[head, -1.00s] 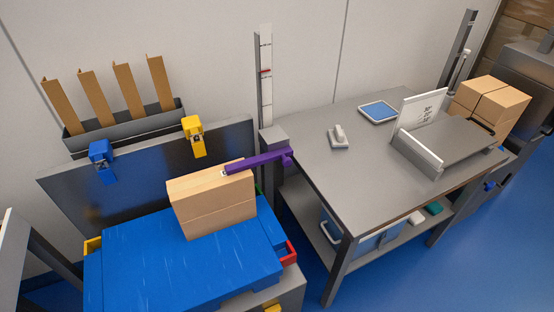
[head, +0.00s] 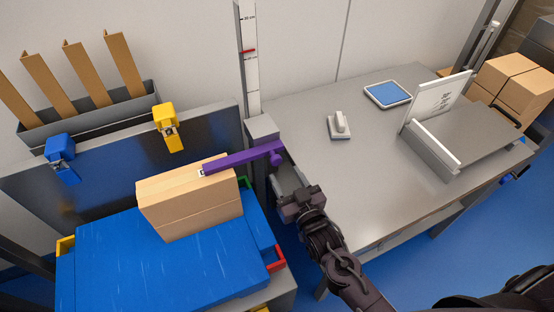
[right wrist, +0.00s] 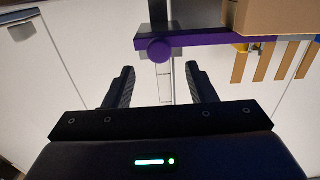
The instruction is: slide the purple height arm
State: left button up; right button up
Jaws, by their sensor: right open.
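The purple height arm (head: 240,159) sticks out leftward from the grey block (head: 262,130) at the foot of the upright scale (head: 249,60). Its left end is at the top of a cardboard box (head: 190,201). A round purple knob (head: 276,158) sits below its right end. My right gripper (head: 288,178) is just in front of and below the knob, apart from it. In the right wrist view my right gripper (right wrist: 162,85) is open and empty, with the purple knob (right wrist: 159,50) beyond and between its fingertips. My left gripper is not in view.
The box stands on a blue tub (head: 150,262). Blue (head: 61,160) and yellow (head: 168,127) clamps sit on a dark panel behind it. At right, a grey table (head: 372,150) holds a tablet (head: 388,94), a small white device (head: 340,125) and a tray-like stand (head: 470,135).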

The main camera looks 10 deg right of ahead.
aim_at(277, 161)
jog(key=w, duration=0.2)
jog(key=w+a, duration=0.1)
jog(key=w, duration=0.2)
jog(key=shift+w, duration=0.25)
grip_shut()
